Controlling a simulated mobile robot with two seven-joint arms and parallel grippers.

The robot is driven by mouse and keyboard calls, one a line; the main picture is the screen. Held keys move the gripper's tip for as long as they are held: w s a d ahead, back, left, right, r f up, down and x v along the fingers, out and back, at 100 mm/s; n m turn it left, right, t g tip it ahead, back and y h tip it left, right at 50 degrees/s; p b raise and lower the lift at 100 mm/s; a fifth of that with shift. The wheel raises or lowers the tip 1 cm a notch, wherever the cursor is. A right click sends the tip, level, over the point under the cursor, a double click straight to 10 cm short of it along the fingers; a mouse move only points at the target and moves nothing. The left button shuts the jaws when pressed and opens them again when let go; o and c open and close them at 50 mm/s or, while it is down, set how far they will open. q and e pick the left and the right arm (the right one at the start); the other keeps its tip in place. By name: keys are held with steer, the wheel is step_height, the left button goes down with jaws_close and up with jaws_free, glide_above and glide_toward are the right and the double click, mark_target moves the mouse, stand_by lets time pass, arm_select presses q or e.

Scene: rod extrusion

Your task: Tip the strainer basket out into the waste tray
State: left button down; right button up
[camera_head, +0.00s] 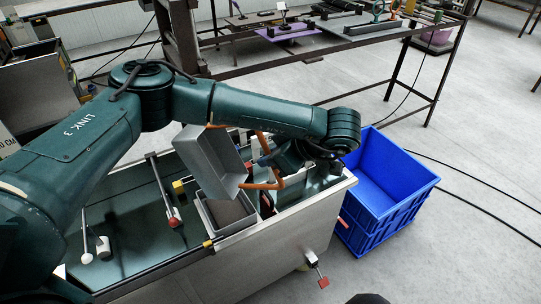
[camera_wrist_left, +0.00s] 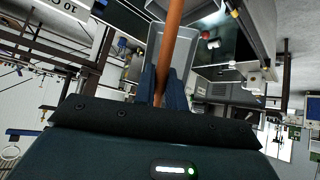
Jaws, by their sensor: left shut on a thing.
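The strainer basket (camera_head: 211,160) is a grey box with an orange handle (camera_head: 262,186). It is steeply tilted in the head view, its open side turned to the right and down. My left gripper (camera_head: 266,160) is shut on the orange handle, to the right of the basket. The wrist view shows the handle (camera_wrist_left: 174,35) running between the blue fingers (camera_wrist_left: 163,88), with part of the grey basket behind it. A grey tray (camera_head: 205,213), which looks like the waste tray, sits below the basket with a dark brown area inside. My right gripper is not in view.
A workbench (camera_head: 340,45) lies behind. Floor at right is mostly clear.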

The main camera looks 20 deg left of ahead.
mark_target(264, 145)
arm_select(q)
steer(key=shift+a+r+h+p, duration=0.25)
steer(key=shift+r+p, duration=0.1)
steer(key=shift+r, duration=0.1)
steer(key=shift+a+r+h+p, duration=0.15)
steer(key=shift+r+h+p, duration=0.15)
steer(key=shift+r, duration=0.15)
steer(key=shift+a+r+h, duration=0.3)
steer(key=shift+r+h, duration=0.1)
steer(key=shift+h, duration=0.05)
steer(key=shift+r, duration=0.15)
steer(key=shift+a+r+h+p, duration=0.6)
steer(key=shift+a+r+h, duration=0.4)
steer(key=shift+r+h, duration=0.2)
steer(key=shift+w, duration=0.1)
steer(key=shift+a+r+n+h, duration=0.3)
steer(key=shift+a+r+h, duration=0.6)
steer(key=shift+a+h, duration=0.3)
